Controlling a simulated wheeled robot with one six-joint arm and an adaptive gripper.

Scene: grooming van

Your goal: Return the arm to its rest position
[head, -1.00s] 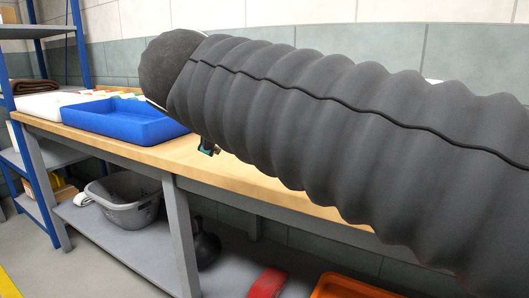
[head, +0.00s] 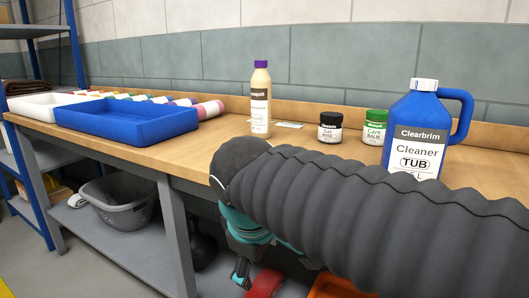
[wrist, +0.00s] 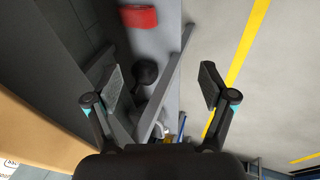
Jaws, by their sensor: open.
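My arm, in a dark ribbed sleeve, reaches in from the right of the head view, in front of the workbench (head: 190,146). My gripper (head: 242,272) hangs below the sleeve's end, in front of the bench's front edge and lower than its top. In the wrist view my gripper (wrist: 157,85) has its two fingers spread wide apart with nothing between them. Beyond them show the grey lower shelf and the floor.
On the bench stand a blue tray (head: 125,121), a white tray (head: 40,108), rolled items, a purple-capped bottle (head: 260,104), two small jars (head: 330,127) and (head: 375,127) and a blue cleaner jug (head: 416,130). A grey basin (head: 120,206) sits below. Open floor lies right in the wrist view.

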